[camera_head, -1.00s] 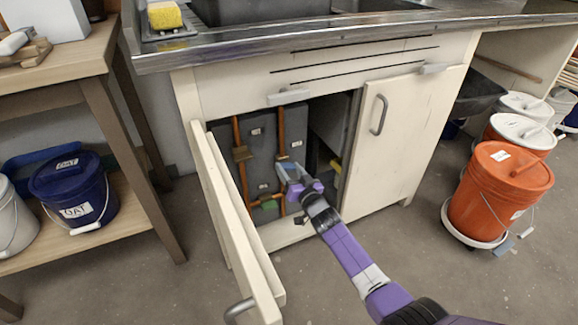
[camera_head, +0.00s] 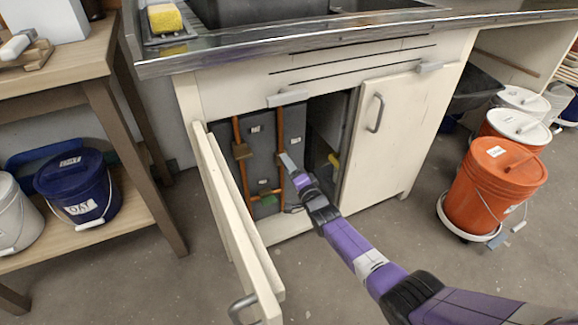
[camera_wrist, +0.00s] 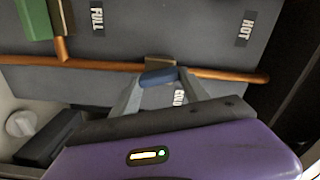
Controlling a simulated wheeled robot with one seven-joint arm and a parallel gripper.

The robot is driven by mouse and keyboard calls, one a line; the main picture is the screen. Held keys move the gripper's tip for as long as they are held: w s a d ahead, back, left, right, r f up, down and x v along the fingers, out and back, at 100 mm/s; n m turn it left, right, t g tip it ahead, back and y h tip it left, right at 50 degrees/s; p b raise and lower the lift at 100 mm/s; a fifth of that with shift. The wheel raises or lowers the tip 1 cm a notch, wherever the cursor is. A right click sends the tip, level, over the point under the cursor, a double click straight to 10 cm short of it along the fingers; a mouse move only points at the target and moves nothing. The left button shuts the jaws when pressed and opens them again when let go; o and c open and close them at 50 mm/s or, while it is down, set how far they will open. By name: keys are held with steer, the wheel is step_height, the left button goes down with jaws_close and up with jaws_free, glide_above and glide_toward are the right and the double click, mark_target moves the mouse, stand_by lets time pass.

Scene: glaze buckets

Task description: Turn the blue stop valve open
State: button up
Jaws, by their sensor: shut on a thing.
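The blue stop valve (camera_wrist: 158,77) shows its handle in the wrist view, in front of a brass body (camera_wrist: 160,62) on a horizontal-looking copper pipe (camera_wrist: 100,66). My gripper (camera_wrist: 160,84) has one finger on each side of the blue handle and is shut on it. In the head view my gripper (camera_head: 288,162) reaches into the open sink cabinet, at the right-hand copper pipe (camera_head: 281,130). There the fingers hide the blue handle. How far the valve is turned cannot be told.
The cabinet's left door (camera_head: 235,220) stands open beside my arm; the right door (camera_head: 385,130) is closed. A yellow part (camera_head: 333,160) is at the right.

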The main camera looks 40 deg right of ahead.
steer(key=shift+f+m, duration=0.2)
steer(key=shift+m, duration=1.5)
steer(key=o, duration=1.4)
steer(key=shift+s+r, duration=0.1)
steer(key=shift+p+v, duration=2.4)
steer(key=shift+v, duration=1.45)
